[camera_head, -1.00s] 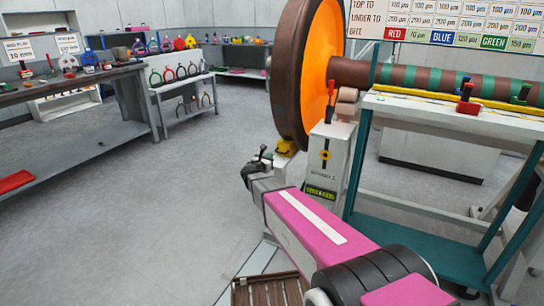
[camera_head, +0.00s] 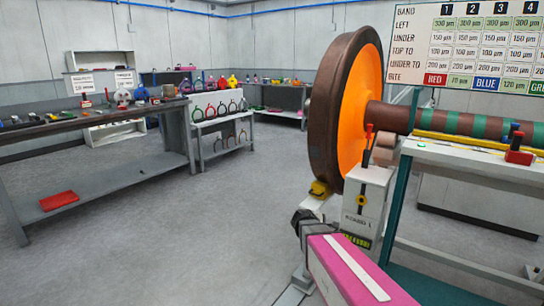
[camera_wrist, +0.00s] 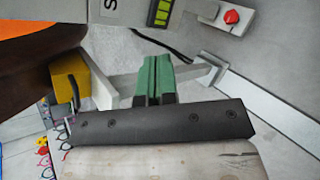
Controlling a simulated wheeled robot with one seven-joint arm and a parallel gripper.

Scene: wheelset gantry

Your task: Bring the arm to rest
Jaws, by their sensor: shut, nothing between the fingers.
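My arm, with its pink link (camera_head: 350,272), reaches in from the lower right of the head view. My gripper (camera_head: 303,222) is the dark end of it, in front of the grey stand at the wheel's foot.
The brown and orange wheel (camera_head: 333,100) stands close beyond my arm, with a yellow block (camera_head: 320,188) at its foot. The grey stand (camera_head: 364,205) and white bench (camera_head: 470,155) are to the right. A workbench (camera_head: 95,118) lines the left; the middle floor (camera_head: 215,220) is clear.

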